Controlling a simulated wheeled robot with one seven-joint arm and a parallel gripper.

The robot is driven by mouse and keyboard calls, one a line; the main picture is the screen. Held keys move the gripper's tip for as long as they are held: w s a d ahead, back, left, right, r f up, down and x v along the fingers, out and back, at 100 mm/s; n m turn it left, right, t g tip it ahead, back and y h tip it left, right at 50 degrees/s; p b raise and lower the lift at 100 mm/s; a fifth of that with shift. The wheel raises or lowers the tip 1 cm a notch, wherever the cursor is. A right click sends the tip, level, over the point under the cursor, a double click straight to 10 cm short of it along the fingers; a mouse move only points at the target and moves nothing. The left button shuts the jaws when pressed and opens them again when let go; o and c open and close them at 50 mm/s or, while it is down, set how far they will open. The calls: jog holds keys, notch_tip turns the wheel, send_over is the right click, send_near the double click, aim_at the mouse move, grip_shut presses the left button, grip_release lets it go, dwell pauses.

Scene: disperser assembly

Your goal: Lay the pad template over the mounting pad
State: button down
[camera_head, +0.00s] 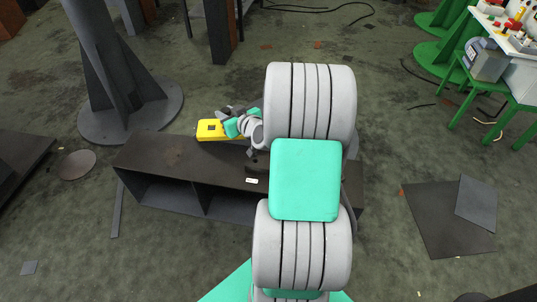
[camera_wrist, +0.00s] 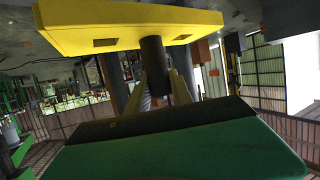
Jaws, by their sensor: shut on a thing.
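The pad template is a yellow plate (camera_head: 211,130) at the back left edge of the dark bench in the head view. In the wrist view the yellow plate (camera_wrist: 130,22) shows two rectangular slots and a dark round post. My gripper (camera_wrist: 160,85) is shut on that post, and the plate lies beyond the fingertips. In the head view my gripper (camera_head: 231,122) is just right of the plate, partly hidden by my arm. I cannot make out the mounting pad for certain; a dark raised piece (camera_head: 256,167) on the bench is partly behind my arm.
The dark bench (camera_head: 150,165) with open compartments spans the middle, its left top mostly clear. A grey column (camera_head: 100,60) on a round base stands behind left. Flat dark plates (camera_head: 440,225) lie on the floor at right. Green stands (camera_head: 440,45) are at the far right.

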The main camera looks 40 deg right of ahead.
jog(key=s+d+f+m+h+b, duration=0.1)
jog(key=d+f+b, duration=0.3)
jog(key=f, duration=0.4)
jog(key=s+d+f+m+h+b, duration=0.1)
jog(key=d+f+b, duration=0.4)
jog(key=f, duration=0.3)
jog(key=s+d+f+h+b, duration=0.1)
jog(key=d+f+b, duration=0.4)
jog(key=f, duration=0.4)
jog(key=shift+s+d+f+m+g+h+b, duration=0.15)
jog(key=shift+s+m+g+h+b, duration=0.15)
jog(key=shift+s+m+g+b, duration=0.15)
jog(key=shift+w, duration=0.1)
jog(key=shift+s+b, duration=0.2)
jog(key=shift+b, duration=0.3)
jog(key=shift+f+b, duration=0.75)
jog(key=shift+b, duration=0.3)
dwell(0.3)
jog(key=c, duration=1.1)
grip_release()
jog(key=shift+o, duration=0.2)
jog(key=shift+f, duration=0.1)
